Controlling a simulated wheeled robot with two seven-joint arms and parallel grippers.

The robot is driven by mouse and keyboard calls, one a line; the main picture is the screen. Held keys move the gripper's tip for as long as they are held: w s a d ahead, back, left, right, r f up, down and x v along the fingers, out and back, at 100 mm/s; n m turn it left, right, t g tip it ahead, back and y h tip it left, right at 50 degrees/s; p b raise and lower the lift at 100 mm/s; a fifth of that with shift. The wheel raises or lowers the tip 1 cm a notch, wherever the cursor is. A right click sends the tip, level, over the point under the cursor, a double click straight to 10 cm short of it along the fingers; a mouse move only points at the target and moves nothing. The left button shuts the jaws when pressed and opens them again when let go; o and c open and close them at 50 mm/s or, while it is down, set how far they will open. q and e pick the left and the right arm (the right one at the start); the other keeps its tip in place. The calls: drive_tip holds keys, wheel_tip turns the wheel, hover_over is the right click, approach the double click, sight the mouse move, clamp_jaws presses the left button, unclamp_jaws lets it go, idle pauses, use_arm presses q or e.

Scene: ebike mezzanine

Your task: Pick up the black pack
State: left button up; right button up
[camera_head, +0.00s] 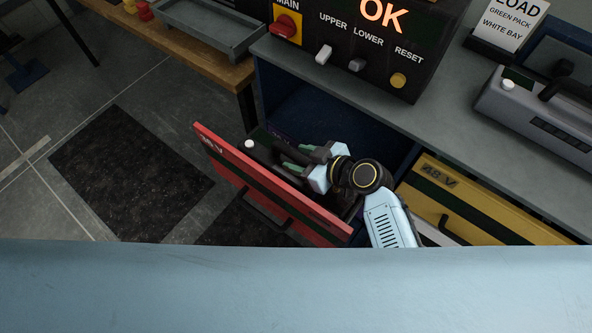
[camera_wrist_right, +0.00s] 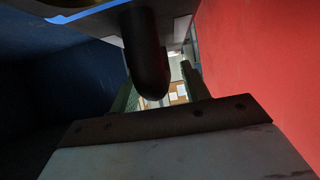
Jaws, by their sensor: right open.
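In the right wrist view, the rounded black handle (camera_wrist_right: 148,60) lies between the two open fingers (camera_wrist_right: 160,90). I cannot tell whether they touch it. My left gripper is not in view.
The red drawer front (camera_head: 270,190) stands pulled out, close beside my gripper. A yellow 48 V drawer (camera_head: 480,205) is at right. Above are the grey bench top (camera_head: 440,110), a black control box (camera_head: 365,45) reading OK, and a grey pack (camera_head: 540,115). Floor at left is open.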

clamp_jaws()
idle(1.3)
